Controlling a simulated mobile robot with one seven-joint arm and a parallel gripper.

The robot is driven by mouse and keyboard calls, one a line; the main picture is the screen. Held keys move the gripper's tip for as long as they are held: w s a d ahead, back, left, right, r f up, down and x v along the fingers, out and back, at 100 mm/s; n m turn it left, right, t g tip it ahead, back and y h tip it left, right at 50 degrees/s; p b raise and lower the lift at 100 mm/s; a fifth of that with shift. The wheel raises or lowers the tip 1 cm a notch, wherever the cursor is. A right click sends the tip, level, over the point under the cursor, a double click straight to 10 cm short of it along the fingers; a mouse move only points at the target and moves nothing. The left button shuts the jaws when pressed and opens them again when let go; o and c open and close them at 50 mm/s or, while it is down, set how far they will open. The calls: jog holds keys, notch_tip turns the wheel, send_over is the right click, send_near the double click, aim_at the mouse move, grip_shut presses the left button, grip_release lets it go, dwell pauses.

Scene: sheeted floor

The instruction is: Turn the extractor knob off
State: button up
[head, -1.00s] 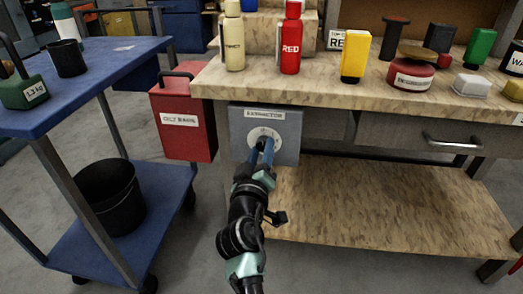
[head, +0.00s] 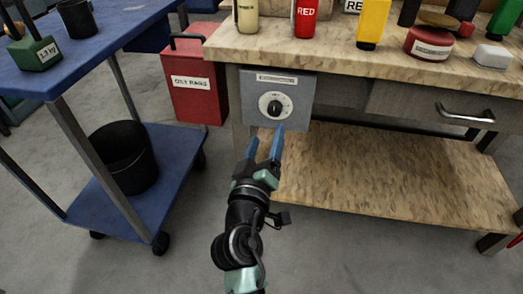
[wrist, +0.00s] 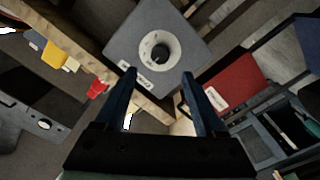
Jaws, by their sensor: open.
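The extractor knob (head: 274,108) is black on a round white dial, on the front of a grey box (head: 303,98) under the workbench top. It also shows in the wrist view (wrist: 159,52), beyond my fingertips. My gripper (head: 265,138) is below and in front of the dial, its two blue fingers apart and empty. In the wrist view the fingers (wrist: 159,75) are spread wide, with a gap between them and the knob. The dial's lettering is too small to read.
A red oily rags bin (head: 196,98) stands left of the grey box. A blue cart (head: 75,70) with a black bucket (head: 124,156) is at the left. The workbench top (head: 340,60) overhangs the box; its lower shelf (head: 390,178) lies to the right.

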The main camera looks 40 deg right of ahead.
jog(key=shift+v, duration=2.25)
